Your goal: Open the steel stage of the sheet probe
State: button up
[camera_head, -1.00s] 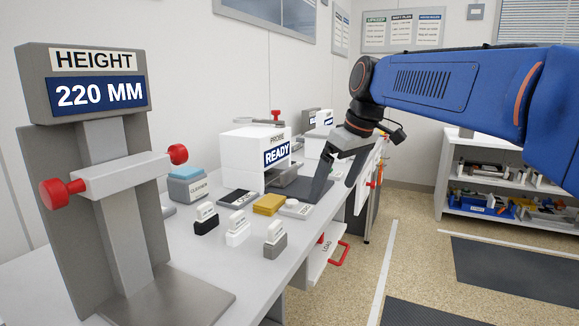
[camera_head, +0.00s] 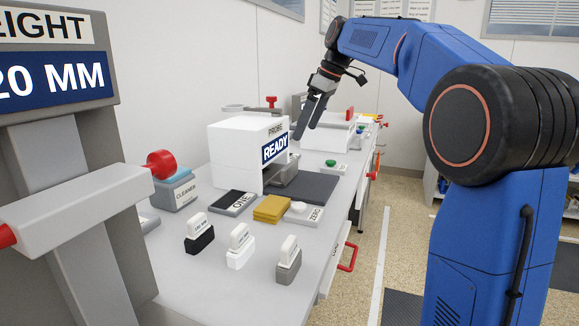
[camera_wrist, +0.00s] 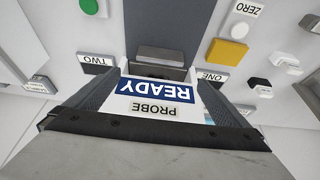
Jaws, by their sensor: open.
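The sheet probe (camera_head: 234,152) is a white box with a PROBE label and a blue READY display, standing on the bench. Its steel stage (camera_head: 288,174) is a grey block low at the probe's front opening; the display side partly hides it. In the wrist view the stage (camera_wrist: 160,55) shows as a grey block just beyond the upside-down READY display. My gripper (camera_head: 305,131) is open and empty, fingers pointing down, above the bench near the probe's front. In the wrist view its two dark fingers (camera_wrist: 158,72) frame the probe's label and display, with the stage between their tips.
A dark mat (camera_head: 308,187) lies before the probe. Yellow pads (camera_head: 271,209), a ZERO button block (camera_head: 303,214) and a ONE plate (camera_head: 232,202) sit nearer. The height gauge (camera_head: 60,200) fills the left foreground. A green button (camera_head: 330,163) stands beyond the mat.

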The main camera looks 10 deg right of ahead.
aim_at(290, 164)
jog(key=x, duration=1.5)
jog(key=shift+c, duration=0.6)
